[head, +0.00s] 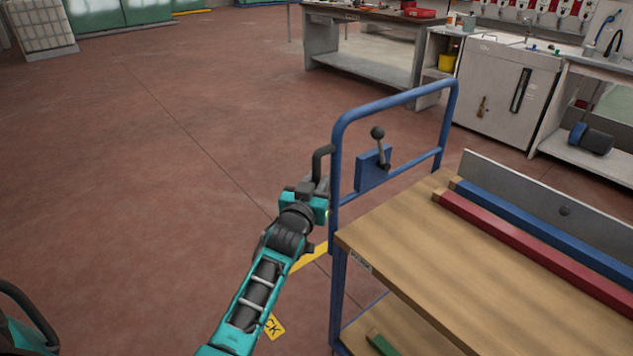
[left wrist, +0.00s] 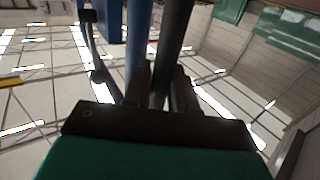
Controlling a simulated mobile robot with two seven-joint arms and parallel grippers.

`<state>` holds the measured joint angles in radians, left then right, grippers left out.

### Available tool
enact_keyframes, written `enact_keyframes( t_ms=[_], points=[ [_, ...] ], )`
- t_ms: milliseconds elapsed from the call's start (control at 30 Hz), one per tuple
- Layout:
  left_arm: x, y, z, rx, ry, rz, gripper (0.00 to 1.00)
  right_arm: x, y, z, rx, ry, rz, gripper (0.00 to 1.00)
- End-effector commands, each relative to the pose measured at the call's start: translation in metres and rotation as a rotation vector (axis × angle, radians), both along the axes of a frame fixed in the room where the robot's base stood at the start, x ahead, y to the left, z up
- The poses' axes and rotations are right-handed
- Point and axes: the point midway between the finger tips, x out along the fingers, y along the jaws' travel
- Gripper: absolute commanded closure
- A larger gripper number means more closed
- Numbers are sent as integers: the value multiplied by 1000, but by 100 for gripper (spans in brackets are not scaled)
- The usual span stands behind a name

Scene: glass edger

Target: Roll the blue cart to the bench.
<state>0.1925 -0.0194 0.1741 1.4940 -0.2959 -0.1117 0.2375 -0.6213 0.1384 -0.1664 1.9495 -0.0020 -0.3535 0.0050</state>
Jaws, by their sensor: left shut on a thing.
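The blue cart (head: 338,150) stands at the right in the head view, with a tubular blue push frame and a wooden deck (head: 400,245). A dark handle (head: 318,160) sticks out from the left post of the frame. My left gripper (head: 319,190) is shut on this handle. In the left wrist view, the fingers (left wrist: 160,88) close around the dark bar (left wrist: 172,45), beside the blue post (left wrist: 138,45). A lever with a black knob (head: 378,133) stands on a blue plate on the frame. A workbench (head: 370,14) stands at the back. My right gripper is not in view.
Red (head: 535,245) and blue (head: 540,222) bars lie on the deck beside a grey upright panel (head: 565,211). A white cabinet (head: 505,95) and sink counter stand behind the cart. Yellow markings (head: 308,257) lie on the floor near the cart. The brown floor to the left is clear.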

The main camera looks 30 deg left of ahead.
Motion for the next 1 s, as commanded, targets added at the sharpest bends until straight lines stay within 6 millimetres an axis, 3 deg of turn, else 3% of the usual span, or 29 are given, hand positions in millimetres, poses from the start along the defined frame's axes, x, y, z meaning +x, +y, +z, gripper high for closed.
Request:
enact_keyframes(
  t_ms=[367, 400, 567, 1000],
  points=[
    [-1, -6, -3, -4, 3, -9, 100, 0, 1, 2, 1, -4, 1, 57],
    [-1, -6, -3, -4, 3, -10, 72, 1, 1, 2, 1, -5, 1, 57],
    [-1, -6, -3, -4, 3, -8, 57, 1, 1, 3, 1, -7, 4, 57],
    [0, -3, -1, -1, 2, -5, 57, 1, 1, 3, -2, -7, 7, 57]
  ],
)
